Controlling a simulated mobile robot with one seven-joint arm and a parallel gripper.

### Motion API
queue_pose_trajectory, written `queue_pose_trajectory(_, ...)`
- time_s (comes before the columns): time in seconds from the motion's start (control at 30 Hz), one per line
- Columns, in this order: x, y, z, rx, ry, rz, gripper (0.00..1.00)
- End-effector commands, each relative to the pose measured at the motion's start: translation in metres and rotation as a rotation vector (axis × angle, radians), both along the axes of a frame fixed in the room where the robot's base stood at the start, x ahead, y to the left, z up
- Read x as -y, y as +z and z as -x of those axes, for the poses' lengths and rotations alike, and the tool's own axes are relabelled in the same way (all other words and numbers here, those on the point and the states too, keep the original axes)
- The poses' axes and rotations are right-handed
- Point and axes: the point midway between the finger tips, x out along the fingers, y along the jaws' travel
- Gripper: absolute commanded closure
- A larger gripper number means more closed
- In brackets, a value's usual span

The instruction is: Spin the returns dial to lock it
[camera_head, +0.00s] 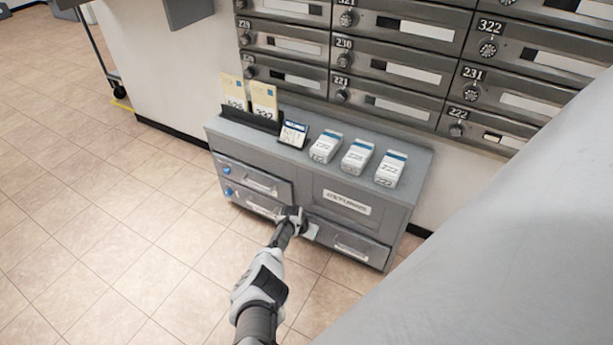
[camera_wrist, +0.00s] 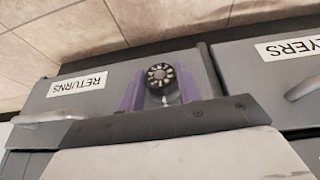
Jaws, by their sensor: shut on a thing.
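The returns dial (camera_wrist: 161,75), black with pale marks around its face, shows in the wrist view between the purple-tinted fingers of my gripper (camera_wrist: 162,90). One finger stands on each side of it, and the gripper is shut on it. The dial is at the end of the drawer with the white RETURNS label (camera_wrist: 77,84), which appears upside down there. In the head view my gripper (camera_head: 291,216) is at the front of the grey cabinet (camera_head: 420,190), at the inner end of the lower right drawer (camera_head: 352,246), and hides the dial.
Numbered mailboxes (camera_head: 400,70) fill the wall behind. The tiled floor (camera_head: 110,230) at left is clear.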

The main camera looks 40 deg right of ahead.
Motion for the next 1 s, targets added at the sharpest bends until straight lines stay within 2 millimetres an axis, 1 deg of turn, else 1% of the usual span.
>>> queue_pose_trajectory(0.17, 0.000, 0.001, 0.001, 0.018, -0.001, -0.006, 0.89)
queue_pose_trajectory(0.37, 0.001, 0.002, 0.003, 0.090, -0.003, -0.037, 0.89)
queue_pose_trajectory(0.63, 0.003, 0.002, 0.006, 0.272, -0.004, -0.111, 0.89)
queue_pose_trajectory(1.0, 0.005, -0.005, 0.010, 0.532, -0.002, -0.216, 0.89)
